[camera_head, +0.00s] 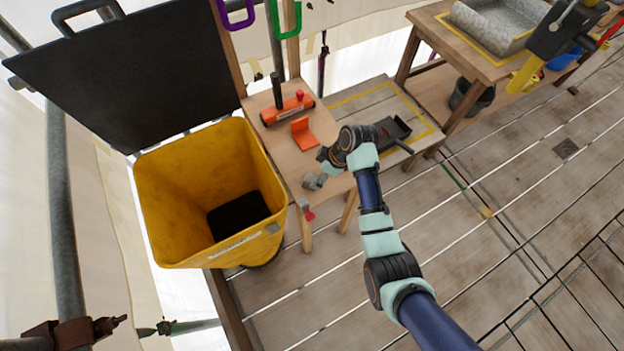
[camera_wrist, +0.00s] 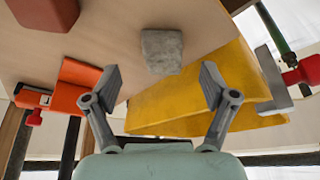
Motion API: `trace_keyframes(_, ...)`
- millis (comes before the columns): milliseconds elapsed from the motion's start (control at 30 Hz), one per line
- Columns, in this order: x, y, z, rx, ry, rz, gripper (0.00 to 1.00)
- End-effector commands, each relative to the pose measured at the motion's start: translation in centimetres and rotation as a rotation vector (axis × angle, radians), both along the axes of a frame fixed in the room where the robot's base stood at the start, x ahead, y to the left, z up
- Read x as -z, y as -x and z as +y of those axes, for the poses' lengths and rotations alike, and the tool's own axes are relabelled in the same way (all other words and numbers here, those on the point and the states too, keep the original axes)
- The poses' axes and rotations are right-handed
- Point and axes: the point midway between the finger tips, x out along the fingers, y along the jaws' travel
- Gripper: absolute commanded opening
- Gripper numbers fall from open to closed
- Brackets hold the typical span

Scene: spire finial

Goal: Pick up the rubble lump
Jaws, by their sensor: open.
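The rubble lump (camera_wrist: 162,52) is a small rough grey block. In the wrist view it lies on the wooden table top, beyond and between my fingertips, apart from both. My gripper (camera_wrist: 160,82) is open and empty, with its two grey fingers spread wide. In the head view the grey lump (camera_head: 313,181) shows near the table's front left edge. My gripper's end is close beside it there, and the fingers are partly hidden by my wrist.
A yellow bin (camera_head: 165,200) stands left of the wooden table (camera_head: 262,103). An orange angled piece (camera_head: 303,132) and an orange-red tool (camera_head: 287,110) lie behind the lump. A red-handled tool (camera_head: 308,212) hangs at the table's front edge. A black dustpan (camera_head: 393,133) lies to the right.

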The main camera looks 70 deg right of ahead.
Motion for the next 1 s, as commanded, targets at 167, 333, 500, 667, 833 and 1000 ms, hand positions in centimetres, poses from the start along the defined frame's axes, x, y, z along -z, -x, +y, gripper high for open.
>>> trace_keyframes(167, 1.7, -0.5, 0.3, -0.001, 0.000, 0.001, 0.84)
trace_keyframes(333, 4.4, -1.5, 0.5, 0.000, 0.000, 0.001, 0.84)
trace_keyframes(500, 4.9, -1.9, 0.5, 0.001, 0.002, 0.000, 0.84)
trace_keyframes(667, 4.8, -1.9, 0.5, 0.001, 0.002, -0.001, 0.79)
trace_keyframes(833, 4.8, -1.9, 0.5, 0.001, 0.002, -0.001, 0.51)
trace_keyframes(1000, 4.8, -1.9, 0.5, 0.001, 0.002, -0.001, 0.23)
